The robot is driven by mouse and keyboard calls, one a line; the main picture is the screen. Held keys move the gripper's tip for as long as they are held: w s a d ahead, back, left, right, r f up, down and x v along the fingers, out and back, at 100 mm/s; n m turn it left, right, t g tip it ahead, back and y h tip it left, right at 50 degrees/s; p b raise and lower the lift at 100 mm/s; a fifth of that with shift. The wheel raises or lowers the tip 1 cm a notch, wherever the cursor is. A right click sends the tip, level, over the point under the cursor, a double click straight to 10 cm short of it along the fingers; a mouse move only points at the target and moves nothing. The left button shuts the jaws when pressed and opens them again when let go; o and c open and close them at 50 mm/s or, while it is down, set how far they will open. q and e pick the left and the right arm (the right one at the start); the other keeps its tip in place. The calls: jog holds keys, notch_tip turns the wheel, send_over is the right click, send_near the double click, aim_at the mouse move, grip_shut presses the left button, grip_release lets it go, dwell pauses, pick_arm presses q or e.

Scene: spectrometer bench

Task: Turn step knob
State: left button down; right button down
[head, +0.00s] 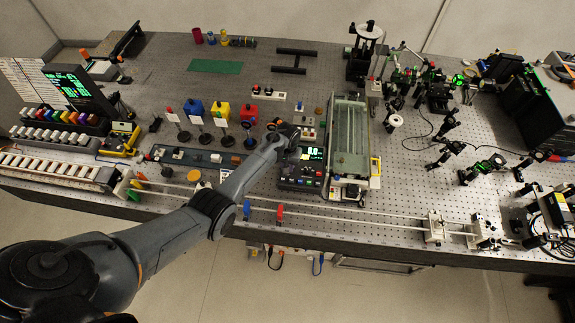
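My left arm reaches in from the lower left, and its gripper (289,131) is over the bench just behind a small dark control box (300,178). The box has a lit display (314,154) with a bright readout and several small coloured buttons or knobs on its front. I cannot make out which one is the step knob; the wrist may cover part of the box's left side. The fingers are too small and dark to show whether they are open or touching anything. My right gripper is not in view.
A long glass-topped instrument (348,135) stands right of the box. A rail (340,216) runs along the front edge. Crowded optics mounts fill the right; the bench around the green mat (215,66) is fairly clear.

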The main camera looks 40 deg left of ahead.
pick_arm(q)
jog(key=c, duration=1)
grip_release()
jog(key=shift+r, duration=0.1)
notch_tip(320, 180, up, 11)
jog(key=shift+f+p, duration=0.2)
jog(key=shift+p, duration=0.1)
jog(key=s+d+m+t+y+p, duration=0.1)
jog(key=s+d+m+t+p, duration=0.3)
jog(key=s, duration=1)
jog(key=s+d+r+m, duration=0.1)
jog(key=s+d+r, duration=0.4)
jog(key=s, duration=0.3)
jog(key=s+d+r+m+h+p, duration=0.1)
jog(key=s+d+r+m, duration=0.1)
jog(key=s+d+r, duration=0.3)
jog(key=s, duration=0.3)
jog(key=shift+s+d+r, duration=0.3)
jog(key=shift+s+r, duration=0.05)
